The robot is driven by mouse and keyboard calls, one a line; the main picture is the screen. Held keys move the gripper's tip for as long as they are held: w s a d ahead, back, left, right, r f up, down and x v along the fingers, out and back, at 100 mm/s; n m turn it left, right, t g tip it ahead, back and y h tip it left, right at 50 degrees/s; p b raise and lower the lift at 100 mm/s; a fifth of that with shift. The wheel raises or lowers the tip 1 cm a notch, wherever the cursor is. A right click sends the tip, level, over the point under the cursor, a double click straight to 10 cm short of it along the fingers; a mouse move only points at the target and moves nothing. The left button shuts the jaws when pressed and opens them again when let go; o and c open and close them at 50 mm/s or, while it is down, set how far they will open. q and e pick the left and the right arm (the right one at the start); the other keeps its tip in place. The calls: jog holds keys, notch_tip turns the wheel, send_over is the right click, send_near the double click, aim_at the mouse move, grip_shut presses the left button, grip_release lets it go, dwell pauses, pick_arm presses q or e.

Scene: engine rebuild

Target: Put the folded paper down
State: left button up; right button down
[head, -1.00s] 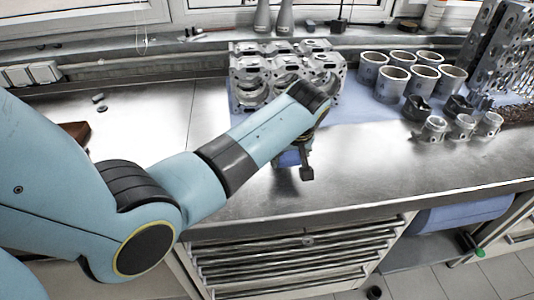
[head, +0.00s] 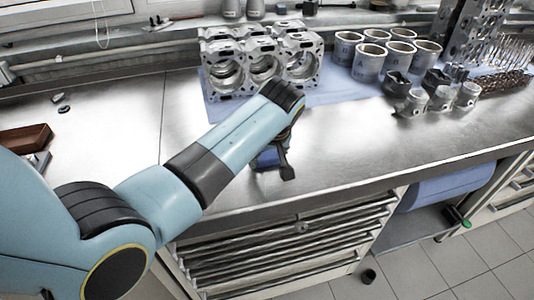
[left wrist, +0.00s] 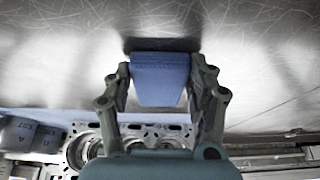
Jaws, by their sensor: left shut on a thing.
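The folded paper (left wrist: 160,75) is a small blue pad between the two fingers of my left gripper (left wrist: 160,80) in the left wrist view. The gripper is shut on it. In the head view the paper (head: 267,158) shows partly, behind and beside the left gripper (head: 280,165), low over the metal worktop near its front edge. A dark shadow lies at the paper's edge in the wrist view; I cannot tell whether it touches the worktop. My right gripper is not in view.
An engine block (head: 260,65) stands on blue paper behind my left gripper. Several cylinder liners (head: 368,62) and pistons (head: 440,97) stand to the right. A brown box (head: 25,140) lies at left. The worktop (head: 370,145) right of the gripper is clear.

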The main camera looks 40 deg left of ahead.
aim_at(265, 153)
pick_arm(q)
jog(key=o, duration=1.1)
jog(key=shift+f, duration=0.1)
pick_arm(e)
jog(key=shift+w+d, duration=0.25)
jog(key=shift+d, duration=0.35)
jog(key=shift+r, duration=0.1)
pick_arm(q)
jog(key=shift+r, duration=0.45)
jog(key=shift+o, duration=0.3)
jog(key=v, duration=1.1)
jog(key=shift+o, duration=0.4)
jog(key=w+a+b, duration=0.1)
jog(key=w+a+f+b, duration=0.1)
jog(key=b, duration=0.1)
jog(key=shift+a+f+b, duration=0.1)
jog(key=shift+a+b, duration=0.15)
jog(key=shift+b, duration=0.05)
jog(key=x, duration=0.4)
jog(key=shift+w+a, duration=0.25)
jog(key=shift+a, duration=0.05)
jog(key=shift+p+x, duration=0.3)
jog(key=shift+x, duration=2.95)
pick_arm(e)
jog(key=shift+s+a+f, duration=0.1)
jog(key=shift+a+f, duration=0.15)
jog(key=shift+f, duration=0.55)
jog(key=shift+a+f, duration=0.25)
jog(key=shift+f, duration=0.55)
